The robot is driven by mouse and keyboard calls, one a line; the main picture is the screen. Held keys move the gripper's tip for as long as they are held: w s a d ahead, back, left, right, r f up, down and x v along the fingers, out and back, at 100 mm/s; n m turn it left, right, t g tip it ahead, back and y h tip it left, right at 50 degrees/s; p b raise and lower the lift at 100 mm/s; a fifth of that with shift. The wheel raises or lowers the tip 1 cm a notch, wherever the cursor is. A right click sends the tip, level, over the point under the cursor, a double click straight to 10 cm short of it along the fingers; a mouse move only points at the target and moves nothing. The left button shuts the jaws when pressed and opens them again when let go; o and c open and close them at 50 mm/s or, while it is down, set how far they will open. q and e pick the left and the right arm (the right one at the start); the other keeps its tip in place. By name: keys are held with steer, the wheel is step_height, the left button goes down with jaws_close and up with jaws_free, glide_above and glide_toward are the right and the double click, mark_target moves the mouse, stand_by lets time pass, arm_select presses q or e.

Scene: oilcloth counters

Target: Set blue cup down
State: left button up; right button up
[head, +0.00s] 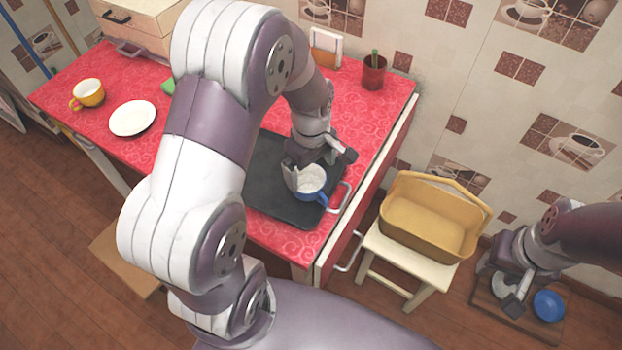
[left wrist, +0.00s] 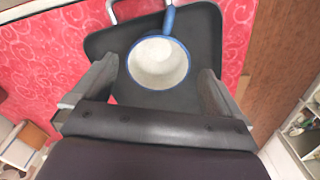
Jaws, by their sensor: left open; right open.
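The blue cup (head: 311,184) has a pale inside and a blue handle. It stands upright on the black tray (head: 283,212) on the red counter. In the left wrist view the cup (left wrist: 158,62) sits between the spread fingers, with gaps on both sides, over the tray (left wrist: 112,42). My left gripper (head: 318,170) is open around the cup; its fingers also show in the left wrist view (left wrist: 150,90). My right gripper (head: 502,292) is open at the lower right, near a blue bowl (head: 548,305). Part of the tray is hidden by my left arm.
A yellow cup (head: 88,93) and a white plate (head: 132,118) are at the counter's left. A red holder (head: 374,72) stands at the back right. A yellow basket (head: 428,222) rests on a stool (head: 405,262) beside the counter. The tray's metal handle (head: 341,198) is close to the cup.

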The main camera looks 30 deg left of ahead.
arm_select(q)
steer(key=s+d+r+m, duration=0.1)
steer(key=s+r+m, duration=0.1)
steer(key=s+m, duration=0.2)
steer(key=s+d+r+m+t, duration=0.1)
steer(key=s+r+m, duration=0.2)
steer(key=m, duration=0.6)
steer(key=shift+s+d+r, duration=0.3)
steer(key=shift+s+d, duration=0.1)
steer(key=shift+s, duration=0.25)
